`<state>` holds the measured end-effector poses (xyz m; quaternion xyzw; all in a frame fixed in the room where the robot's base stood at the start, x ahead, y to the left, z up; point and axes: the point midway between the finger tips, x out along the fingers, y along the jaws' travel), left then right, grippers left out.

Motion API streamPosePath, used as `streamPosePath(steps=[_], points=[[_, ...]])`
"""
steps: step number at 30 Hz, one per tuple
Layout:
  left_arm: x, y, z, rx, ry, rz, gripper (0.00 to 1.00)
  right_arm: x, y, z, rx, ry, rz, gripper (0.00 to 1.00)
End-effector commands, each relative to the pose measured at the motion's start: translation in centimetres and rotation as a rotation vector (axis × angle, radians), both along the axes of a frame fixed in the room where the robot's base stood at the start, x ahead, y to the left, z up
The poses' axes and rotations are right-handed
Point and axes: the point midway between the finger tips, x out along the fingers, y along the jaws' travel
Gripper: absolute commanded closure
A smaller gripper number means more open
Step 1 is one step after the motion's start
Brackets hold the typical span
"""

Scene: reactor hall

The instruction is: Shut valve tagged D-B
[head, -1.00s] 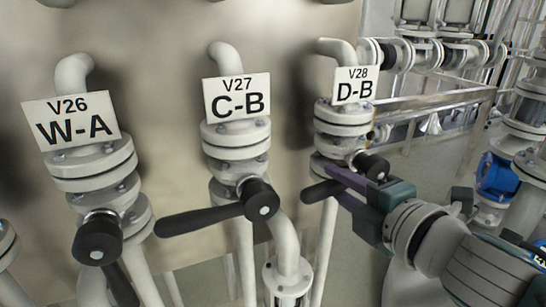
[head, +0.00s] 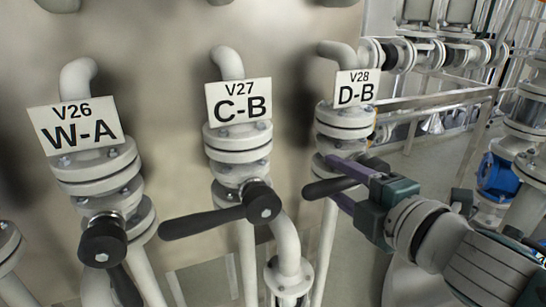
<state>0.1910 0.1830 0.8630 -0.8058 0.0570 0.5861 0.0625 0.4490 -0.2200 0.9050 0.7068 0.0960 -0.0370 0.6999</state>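The valve tagged V28 D-B (head: 343,123) is the rightmost of three tagged valves in the head view. Its black lever (head: 322,188) sticks out to the left, across the pipe, much like the C-B lever. My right gripper (head: 337,181) is at this lever, coming in from the right. Its purple fingers are apart, one above and one below the lever, with the lever between them. I see no clear grip on it. The lever's pivot is partly hidden behind the gripper. My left gripper is not in view.
Valve V27 C-B (head: 239,141) stands just left, its black lever (head: 203,221) pointing left. Valve V26 W-A (head: 96,170) is further left, its lever pointing down. A metal rail (head: 430,103) and a blue fitting (head: 494,174) are at the right. A beige panel is behind.

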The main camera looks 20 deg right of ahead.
Motion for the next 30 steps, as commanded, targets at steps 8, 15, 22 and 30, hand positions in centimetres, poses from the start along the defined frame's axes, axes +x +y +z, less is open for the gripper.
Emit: streamPosePath(steps=[8,15,22,30], points=[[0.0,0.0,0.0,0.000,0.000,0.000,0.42,-0.1,-0.1,-0.2,-0.002,0.006,-0.003,0.42],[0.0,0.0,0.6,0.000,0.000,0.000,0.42,-2.7,-0.3,0.3,-0.002,0.009,-0.003,0.42],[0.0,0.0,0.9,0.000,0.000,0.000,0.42,-6.9,-0.6,1.1,0.000,0.008,-0.002,0.42],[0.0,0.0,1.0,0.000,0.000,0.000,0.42,-9.6,-0.8,1.6,-0.002,0.005,-0.002,0.42]])
